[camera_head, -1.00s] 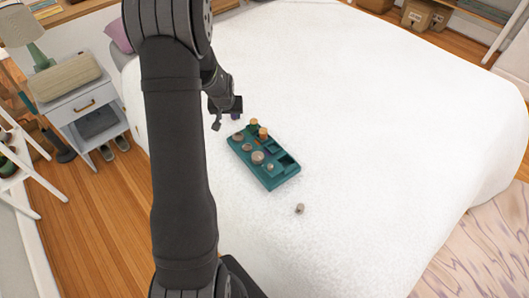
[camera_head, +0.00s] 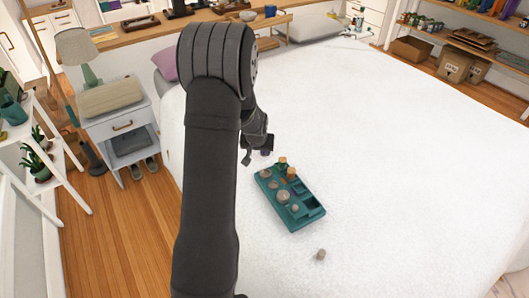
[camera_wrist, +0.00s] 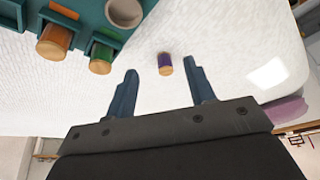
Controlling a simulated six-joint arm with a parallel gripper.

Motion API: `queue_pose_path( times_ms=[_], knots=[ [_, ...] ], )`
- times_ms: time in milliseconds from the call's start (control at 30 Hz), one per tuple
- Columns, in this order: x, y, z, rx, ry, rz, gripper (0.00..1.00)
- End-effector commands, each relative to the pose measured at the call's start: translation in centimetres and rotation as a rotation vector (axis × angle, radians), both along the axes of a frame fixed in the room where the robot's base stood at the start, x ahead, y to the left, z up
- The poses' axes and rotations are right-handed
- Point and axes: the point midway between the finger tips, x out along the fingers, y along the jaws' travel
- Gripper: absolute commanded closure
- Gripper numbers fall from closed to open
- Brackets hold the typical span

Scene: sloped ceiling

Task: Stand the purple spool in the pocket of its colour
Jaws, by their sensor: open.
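The purple spool (camera_wrist: 165,62) is on the white bedspread, apart from the tray. My gripper (camera_wrist: 164,71) is open and empty in the wrist view; the spool shows between its fingertips, and I cannot tell whether they are level with it. In the head view my gripper (camera_head: 257,152) is just beyond the tray's far-left end. The teal tray (camera_head: 303,220) has several pockets and also shows in the wrist view (camera_wrist: 88,13). An orange spool (camera_wrist: 55,40) and a green spool (camera_wrist: 102,55) are at its edge.
Round greyish pieces sit on the tray, one of them (camera_wrist: 124,12) near the spool. A small grey piece (camera_head: 320,254) lies loose on the bed (camera_head: 400,170). The bed right of the tray is clear. A nightstand (camera_head: 122,125) stands left of the bed.

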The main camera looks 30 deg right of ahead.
Motion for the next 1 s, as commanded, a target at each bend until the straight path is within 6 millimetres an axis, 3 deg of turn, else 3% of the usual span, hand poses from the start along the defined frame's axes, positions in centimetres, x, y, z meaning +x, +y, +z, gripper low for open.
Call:
queue_pose_path(
  times_ms=[533, 800, 1000],
  knots=[
    [0.5, -0.5, 0.4, 0.008, 0.009, 0.001, 0.46],
    [4.3, -3.6, 4.7, 0.09, 0.106, 0.012, 0.46],
    [5.7, -4.9, 7.8, 0.142, 0.17, 0.018, 0.46]
  ],
)
